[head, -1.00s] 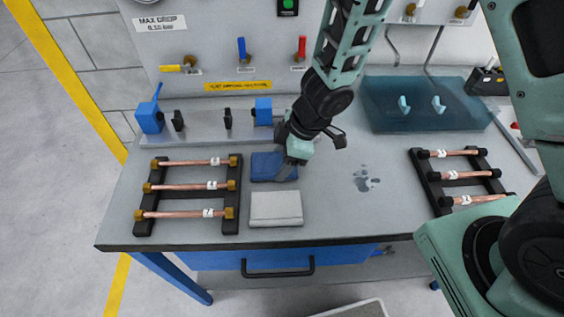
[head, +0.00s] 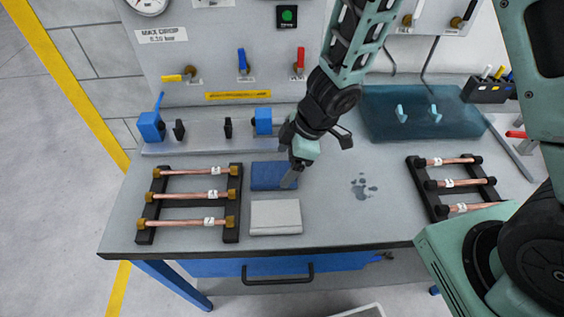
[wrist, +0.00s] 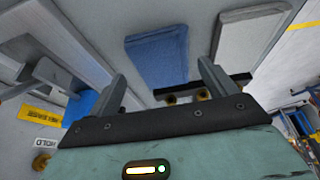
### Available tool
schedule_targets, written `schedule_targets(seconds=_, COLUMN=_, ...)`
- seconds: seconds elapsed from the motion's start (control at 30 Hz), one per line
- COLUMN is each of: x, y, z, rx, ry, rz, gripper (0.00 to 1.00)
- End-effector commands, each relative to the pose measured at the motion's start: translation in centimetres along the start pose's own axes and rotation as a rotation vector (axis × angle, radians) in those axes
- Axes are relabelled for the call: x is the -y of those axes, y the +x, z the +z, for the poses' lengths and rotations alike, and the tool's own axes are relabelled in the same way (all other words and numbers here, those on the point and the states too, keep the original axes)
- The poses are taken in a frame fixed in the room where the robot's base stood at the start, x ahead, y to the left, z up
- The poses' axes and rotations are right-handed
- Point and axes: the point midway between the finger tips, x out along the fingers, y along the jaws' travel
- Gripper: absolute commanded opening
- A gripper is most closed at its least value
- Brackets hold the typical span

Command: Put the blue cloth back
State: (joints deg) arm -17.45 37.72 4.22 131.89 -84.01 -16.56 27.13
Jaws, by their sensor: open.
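The blue cloth (head: 270,176) lies folded flat on the grey bench, behind the folded light grey cloth (head: 275,217) and right of the left tube rack. My gripper (head: 291,182) is over the blue cloth's right edge in the head view, partly covering it. In the wrist view my gripper (wrist: 163,76) is open with nothing between its fingers; the blue cloth (wrist: 158,54) shows beyond the fingertips, with the grey cloth (wrist: 247,42) to its right. Contact with the cloth cannot be told.
A rack of copper tubes (head: 189,196) stands left of the cloths, another rack (head: 454,184) at the right. A wet patch (head: 363,187) lies on the bench between.

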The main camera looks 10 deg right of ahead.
Motion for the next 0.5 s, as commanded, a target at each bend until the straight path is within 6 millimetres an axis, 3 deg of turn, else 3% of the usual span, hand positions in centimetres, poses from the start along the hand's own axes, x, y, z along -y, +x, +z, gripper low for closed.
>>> schedule_targets(seconds=0.03, x=-0.1, y=-1.9, z=-0.3, rx=-0.001, ry=0.0, rz=0.002, gripper=0.84)
schedule_targets(seconds=0.2, x=0.0, y=-5.5, z=-0.3, rx=0.0, ry=-0.001, rz=0.002, gripper=0.84)
schedule_targets(seconds=0.5, x=0.0, y=-8.9, z=-0.1, rx=0.0, ry=0.0, rz=0.001, gripper=0.84)
